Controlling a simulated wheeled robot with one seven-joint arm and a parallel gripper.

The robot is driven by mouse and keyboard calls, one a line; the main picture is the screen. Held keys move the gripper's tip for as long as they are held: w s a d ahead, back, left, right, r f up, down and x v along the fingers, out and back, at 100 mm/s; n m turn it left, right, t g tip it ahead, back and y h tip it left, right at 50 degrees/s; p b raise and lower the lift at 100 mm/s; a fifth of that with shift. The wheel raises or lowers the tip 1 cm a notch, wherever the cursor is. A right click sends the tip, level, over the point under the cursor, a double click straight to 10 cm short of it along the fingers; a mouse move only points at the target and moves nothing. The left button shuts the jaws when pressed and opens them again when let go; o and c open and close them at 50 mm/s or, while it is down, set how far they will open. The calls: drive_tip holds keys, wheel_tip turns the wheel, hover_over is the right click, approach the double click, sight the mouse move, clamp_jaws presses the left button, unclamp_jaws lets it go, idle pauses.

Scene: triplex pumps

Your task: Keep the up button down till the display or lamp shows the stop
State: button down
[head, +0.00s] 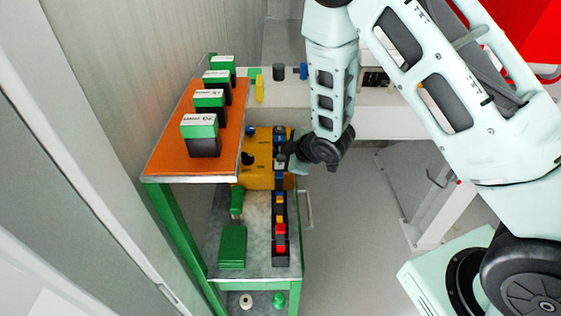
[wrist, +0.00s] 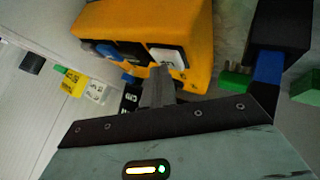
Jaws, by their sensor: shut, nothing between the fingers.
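A yellow control box (head: 262,178) sits on the lower shelf of the green-framed bench, with a black knob (head: 248,158) and small dark labels that I cannot read. In the wrist view the yellow box (wrist: 192,22) carries a white-faced button or plate (wrist: 168,57) and a blue part (wrist: 107,50) along its near side. I cannot tell which one is the up button. My gripper (wrist: 160,74) is shut and empty, its fingertips at the white-faced part; contact is unclear. In the head view my gripper (head: 291,163) is at the right side of the box, partly hidden by my wrist. No display or lamp reading is legible.
An orange shelf (head: 170,150) above the box's left side holds several green-and-black labelled blocks (head: 200,134). A row of black, red, yellow and blue parts (head: 280,228) runs along the lower shelf. Green plates (head: 232,246) lie at its front. Floor to the right is open.

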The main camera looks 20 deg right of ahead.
drive_tip(key=shift+r, duration=0.1)
idle(0.3)
drive_tip(key=shift+r+p, duration=0.55)
drive_tip(key=shift+r, duration=0.3)
drive_tip(key=shift+r, duration=0.1)
drive_tip(key=shift+r+p, duration=1.7)
drive_tip(key=shift+r, duration=0.75)
